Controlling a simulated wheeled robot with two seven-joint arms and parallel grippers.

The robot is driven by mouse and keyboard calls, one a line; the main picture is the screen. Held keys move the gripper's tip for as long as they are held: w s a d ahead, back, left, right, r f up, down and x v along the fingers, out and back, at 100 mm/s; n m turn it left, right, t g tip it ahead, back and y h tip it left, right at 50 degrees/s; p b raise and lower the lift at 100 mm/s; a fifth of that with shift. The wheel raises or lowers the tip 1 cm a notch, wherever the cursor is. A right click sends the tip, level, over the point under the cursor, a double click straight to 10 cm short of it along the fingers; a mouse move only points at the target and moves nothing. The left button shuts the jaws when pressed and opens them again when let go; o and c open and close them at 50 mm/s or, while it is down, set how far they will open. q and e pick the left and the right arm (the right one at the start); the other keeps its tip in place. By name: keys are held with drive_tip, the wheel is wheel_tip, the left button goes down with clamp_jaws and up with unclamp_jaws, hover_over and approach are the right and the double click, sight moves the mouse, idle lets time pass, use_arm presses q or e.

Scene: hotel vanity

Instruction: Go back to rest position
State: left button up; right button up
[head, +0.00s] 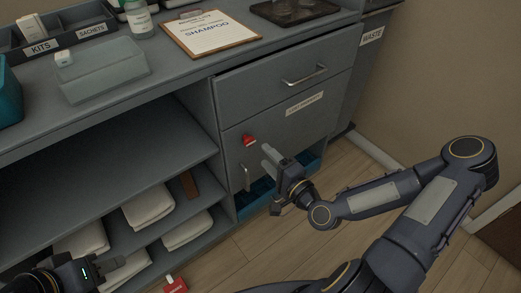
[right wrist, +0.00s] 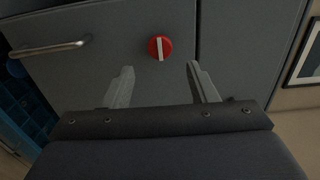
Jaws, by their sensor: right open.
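My right gripper (head: 273,160) is in front of the lower cabinet front, close to a red knob (head: 249,140). In the right wrist view its two fingers (right wrist: 162,80) are spread apart with nothing between them. The round red knob (right wrist: 160,48) with a white bar lies beyond the fingertips, apart from them. My left gripper (head: 118,268) is at the bottom left, in front of the shelves with white towels; its finger gap is not clear.
The grey vanity has a drawer handle (head: 304,75), a vertical handle (head: 246,178) and a blue bin (head: 259,197) low down. A clipboard (head: 211,35) and a clear box (head: 103,70) are on top. A red object (head: 175,284) is near my left gripper. Wooden floor is free at right.

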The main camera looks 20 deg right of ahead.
drive_tip(key=shift+v, duration=0.8)
drive_tip(key=s+d+f+n+g+h, duration=0.25)
drive_tip(key=s+n+g, duration=0.25)
drive_tip(key=n+g, duration=0.45)
drive_tip(key=s+r+n+g, duration=0.2)
drive_tip(key=s+r+n, duration=0.1)
drive_tip(key=s+r, duration=1.1)
wheel_tip(320, 180, up, 18)
drive_tip(key=p, duration=2)
drive_tip(key=shift+s, duration=0.35)
